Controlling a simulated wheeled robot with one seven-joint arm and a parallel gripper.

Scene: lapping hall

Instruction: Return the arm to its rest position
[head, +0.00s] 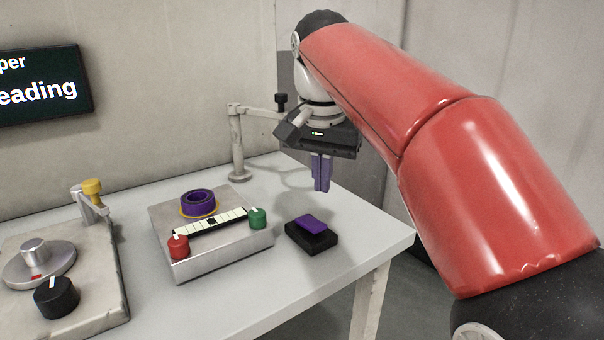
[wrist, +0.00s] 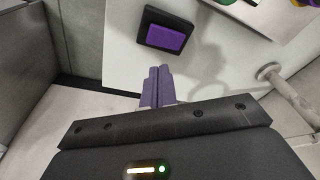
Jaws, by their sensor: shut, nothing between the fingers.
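My gripper (head: 321,187) hangs from the red arm, above the back right part of the table, with its purple fingers pointing down. The fingers are together and nothing is between them. In the wrist view the gripper (wrist: 158,75) also shows its fingers side by side and empty. A black block with a purple top (head: 312,227) sits on the table below and in front of the gripper, apart from it. The same block shows in the wrist view (wrist: 165,36), beyond the fingertips.
A grey box (head: 222,262) carries a purple ring (head: 197,203), a scale strip and red and green knobs. A lapping device (head: 95,305) with a black knob stands left. A grey post with a side arm (head: 237,150) stands behind. The table's right edge (head: 395,250) is bare.

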